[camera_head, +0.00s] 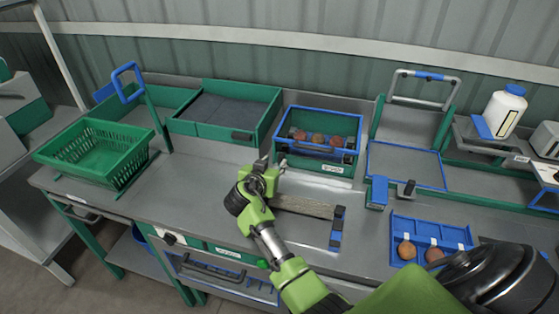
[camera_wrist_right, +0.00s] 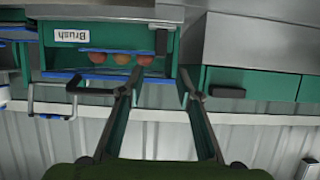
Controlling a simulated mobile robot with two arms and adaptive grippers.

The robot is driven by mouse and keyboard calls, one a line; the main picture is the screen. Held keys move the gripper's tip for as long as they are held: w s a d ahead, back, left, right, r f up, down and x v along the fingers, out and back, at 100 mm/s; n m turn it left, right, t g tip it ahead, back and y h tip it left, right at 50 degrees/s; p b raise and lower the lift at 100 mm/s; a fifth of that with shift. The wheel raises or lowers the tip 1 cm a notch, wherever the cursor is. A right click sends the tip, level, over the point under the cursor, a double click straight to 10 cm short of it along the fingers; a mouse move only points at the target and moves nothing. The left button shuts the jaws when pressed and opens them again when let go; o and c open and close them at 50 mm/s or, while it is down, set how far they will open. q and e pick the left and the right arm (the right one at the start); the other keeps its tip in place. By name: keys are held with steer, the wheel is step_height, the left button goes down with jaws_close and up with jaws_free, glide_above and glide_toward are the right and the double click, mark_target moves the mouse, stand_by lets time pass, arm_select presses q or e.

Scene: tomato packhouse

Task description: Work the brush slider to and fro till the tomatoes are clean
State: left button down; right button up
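The brush box (camera_head: 325,169) is a green box with a blue rim at the back middle of the bench. In the right wrist view its "Brush" label (camera_wrist_right: 70,36) shows upside down. Several dull red-brown tomatoes (camera_head: 316,138) lie in a row inside; they also show in the wrist view (camera_wrist_right: 122,58). A black knob (camera_head: 347,158) sits at the right of the front; I take it for the slider's handle. My right gripper (camera_head: 269,164) is open and empty, left of the box and apart from the knob. My left gripper is not in view.
A grey-bottomed green tray (camera_head: 222,108) stands left of the box, and a green basket (camera_head: 95,150) at far left. A blue tray (camera_head: 432,228) holds brown round items at front right. The bench between basket and gripper is clear.

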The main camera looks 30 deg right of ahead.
mark_target(281, 155)
steer(key=b+x, duration=0.3)
steer(key=x, duration=0.4)
steer(key=shift+w+d+f, duration=0.1)
steer(key=shift+w+d, duration=0.1)
steer(key=shift+w, duration=0.1)
jaws_close()
